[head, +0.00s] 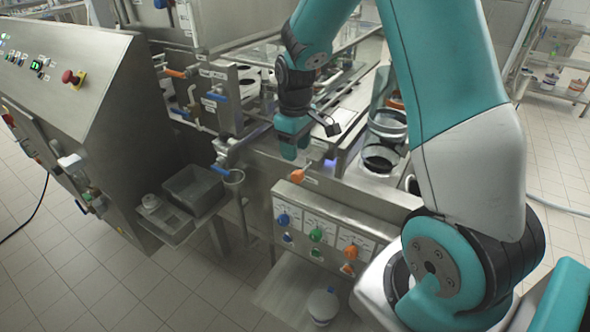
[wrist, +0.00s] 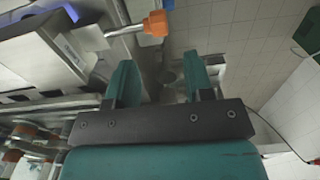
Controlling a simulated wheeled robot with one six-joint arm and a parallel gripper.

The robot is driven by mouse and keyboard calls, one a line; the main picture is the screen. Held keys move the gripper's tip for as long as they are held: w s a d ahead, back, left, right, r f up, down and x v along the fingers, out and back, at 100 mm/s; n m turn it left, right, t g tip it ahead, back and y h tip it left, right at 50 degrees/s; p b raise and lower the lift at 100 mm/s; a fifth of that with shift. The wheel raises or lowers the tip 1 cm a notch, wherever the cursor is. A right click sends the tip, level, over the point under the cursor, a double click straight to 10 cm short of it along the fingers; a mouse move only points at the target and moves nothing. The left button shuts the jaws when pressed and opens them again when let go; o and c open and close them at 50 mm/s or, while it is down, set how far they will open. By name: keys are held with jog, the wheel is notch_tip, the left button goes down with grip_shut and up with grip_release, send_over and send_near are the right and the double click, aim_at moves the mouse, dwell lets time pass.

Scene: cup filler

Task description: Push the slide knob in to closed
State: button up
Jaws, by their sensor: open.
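An orange knob (head: 297,176), which looks like the slide knob, sits at the front of the steel machine just below my gripper in the head view. In the wrist view the knob (wrist: 157,23) is on the end of a bare metal rod (wrist: 124,31) that sticks out from a steel block (wrist: 45,50). My gripper (wrist: 160,75) is open and empty, its two teal fingers apart. It also shows in the head view (head: 294,152). The knob lies beyond the fingertips, not between them, and I see no contact.
Below is a panel (head: 325,233) with blue, green and orange knobs. A blue-handled lever (head: 221,169) and a grey tray (head: 193,190) are to the left. Black and steel round containers (head: 381,158) stand at right.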

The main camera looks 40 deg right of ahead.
aim_at(295, 172)
notch_tip(295, 172, down, 8)
jog(key=shift+f+p, duration=0.1)
jog(key=shift+p, duration=0.4)
jog(key=shift+c, duration=0.5)
grip_shut()
